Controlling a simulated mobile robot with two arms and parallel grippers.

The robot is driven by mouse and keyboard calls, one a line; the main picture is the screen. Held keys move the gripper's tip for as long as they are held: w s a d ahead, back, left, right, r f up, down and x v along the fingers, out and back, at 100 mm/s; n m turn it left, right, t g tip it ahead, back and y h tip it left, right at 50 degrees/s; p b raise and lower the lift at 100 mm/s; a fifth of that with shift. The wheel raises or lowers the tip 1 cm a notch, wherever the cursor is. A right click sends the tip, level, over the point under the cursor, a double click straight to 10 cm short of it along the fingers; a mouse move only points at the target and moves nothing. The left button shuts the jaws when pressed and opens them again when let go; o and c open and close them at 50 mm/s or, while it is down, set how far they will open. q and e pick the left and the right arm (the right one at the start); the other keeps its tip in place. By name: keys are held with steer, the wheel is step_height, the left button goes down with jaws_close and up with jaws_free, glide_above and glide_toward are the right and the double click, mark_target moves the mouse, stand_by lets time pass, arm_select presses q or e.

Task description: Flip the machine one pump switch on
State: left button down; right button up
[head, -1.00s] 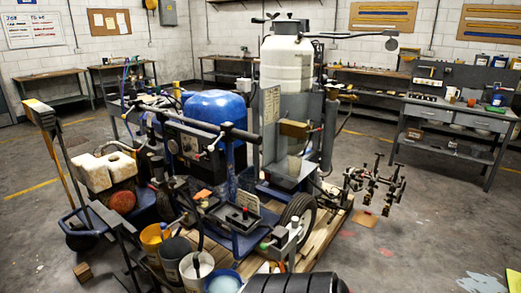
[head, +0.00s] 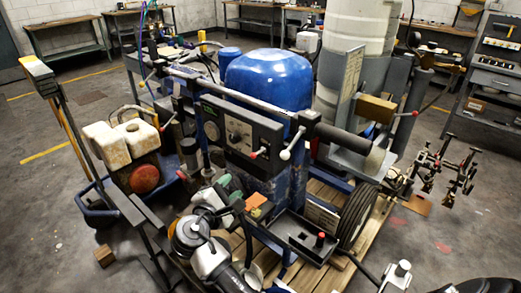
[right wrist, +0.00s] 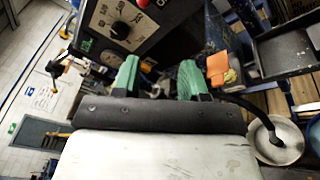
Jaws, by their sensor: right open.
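The striping machine with a blue tank (head: 268,78) stands on a wooden pallet. Its dark control panel (head: 268,150) carries a round gauge, a black knob on a pale plate (head: 236,136), and a red-tipped control (head: 252,155). I cannot tell which control is the pump switch or its position. My right gripper (head: 229,190), with green fingertips, is below the panel, apart from it. In the right wrist view its open fingers (right wrist: 158,80) are empty; the pale plate with its black knob (right wrist: 120,30) and a red control (right wrist: 145,3) show beyond them. My left gripper is not visible.
A handlebar with a white-knobbed lever (head: 291,144) juts out right of the panel. A black tray (head: 305,240) and a wheel (head: 358,215) are low on the right. A stained white engine tank (head: 108,142) stands left. An orange block (right wrist: 217,64) lies near my fingers.

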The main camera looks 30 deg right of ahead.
mark_target(253, 156)
steer(key=shift+m+g+h, duration=0.3)
steer(key=shift+m+h, duration=0.1)
steer(key=shift+h, duration=0.2)
steer(key=w+d+r, duration=0.1)
steer(key=d, duration=0.2)
steer(key=w+d+r+p, duration=0.1)
steer(key=w+d, duration=0.1)
steer(key=d, duration=0.1)
steer(key=w+d+r+p, duration=0.1)
steer(key=d, duration=0.2)
steer(key=shift+w+r, duration=0.2)
steer(key=shift+r, duration=0.15)
steer(key=shift+w+d, duration=0.2)
steer(key=shift+d, duration=0.05)
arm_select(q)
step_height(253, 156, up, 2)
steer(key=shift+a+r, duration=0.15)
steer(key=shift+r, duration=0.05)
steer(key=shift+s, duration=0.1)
